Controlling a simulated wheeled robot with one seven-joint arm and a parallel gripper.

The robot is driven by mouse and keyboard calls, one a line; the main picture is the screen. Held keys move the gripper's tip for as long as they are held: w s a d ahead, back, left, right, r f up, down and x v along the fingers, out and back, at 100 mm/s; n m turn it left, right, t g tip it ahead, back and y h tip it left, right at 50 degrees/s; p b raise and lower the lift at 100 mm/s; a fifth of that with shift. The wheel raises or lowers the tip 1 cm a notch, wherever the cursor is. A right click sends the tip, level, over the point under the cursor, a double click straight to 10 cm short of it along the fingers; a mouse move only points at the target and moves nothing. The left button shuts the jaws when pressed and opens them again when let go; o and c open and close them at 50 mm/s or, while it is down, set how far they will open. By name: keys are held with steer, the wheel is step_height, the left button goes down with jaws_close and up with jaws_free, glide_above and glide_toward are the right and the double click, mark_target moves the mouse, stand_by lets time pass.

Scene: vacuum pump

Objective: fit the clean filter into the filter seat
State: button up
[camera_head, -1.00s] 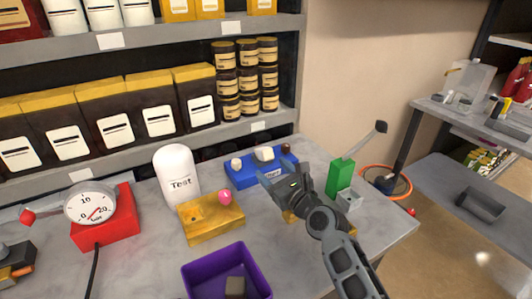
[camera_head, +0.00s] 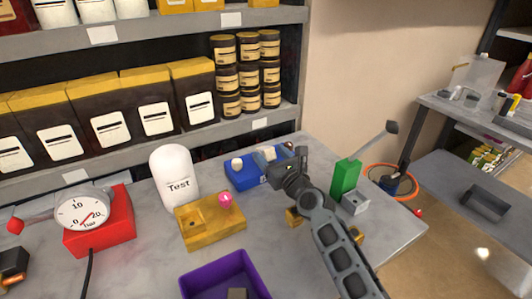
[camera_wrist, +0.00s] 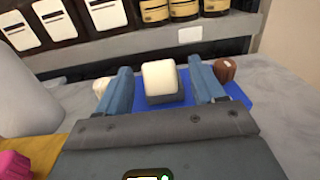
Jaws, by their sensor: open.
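A blue tray (camera_head: 236,176) on the table holds a white block on a grey base (camera_wrist: 160,76), which looks like the clean filter. In the wrist view it sits between my two open fingers, with no visible grip on it. A smaller whitish piece (camera_head: 237,163) lies to its left and a brown piece (camera_wrist: 226,70) to its right. My gripper (camera_head: 274,162) is over the tray and partly hides it in the head view. A yellow block (camera_head: 208,224) with a square recess and a pink knob (camera_head: 225,200) stands in front of the tray; whether it is the filter seat I cannot tell.
A white "Test" canister (camera_head: 175,177) stands left of the tray. A red gauge box (camera_head: 112,222) is at the left and a purple bin (camera_head: 222,272) in front. A green block with a lever (camera_head: 345,177) stands right of my arm. Shelves rise behind.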

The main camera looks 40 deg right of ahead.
mark_target(264, 147)
steer(key=shift+x, duration=1.95)
steer(key=shift+c, duration=0.3)
